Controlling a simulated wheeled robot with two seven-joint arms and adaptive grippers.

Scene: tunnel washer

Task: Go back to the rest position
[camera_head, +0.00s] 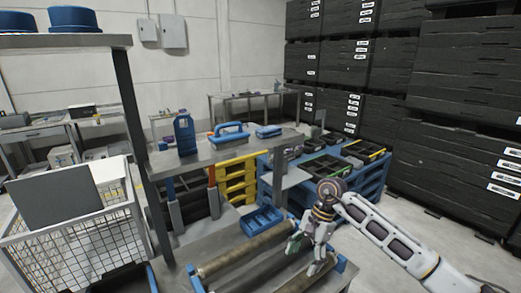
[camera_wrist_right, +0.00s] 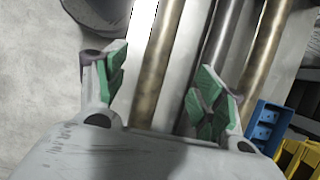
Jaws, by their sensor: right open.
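My right gripper (camera_head: 306,257) is above the roller section of a conveyor, with its arm coming in from the right. In the right wrist view the gripper (camera_wrist_right: 160,88) has its two green-padded fingers wide apart with nothing between them. Brown and grey rollers (camera_wrist_right: 157,62) run beneath it in that view. The rollers also show in the head view (camera_head: 240,250). My left gripper does not show in either view.
A blue tray (camera_head: 262,221) sits beyond the rollers. A grey shelf (camera_head: 225,150) with blue tools stands at centre, and a white wire cart (camera_head: 75,255) at left. Blue pallets (camera_head: 375,180) and black stacked crates (camera_head: 460,120) stand at right. Floor shows at lower right.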

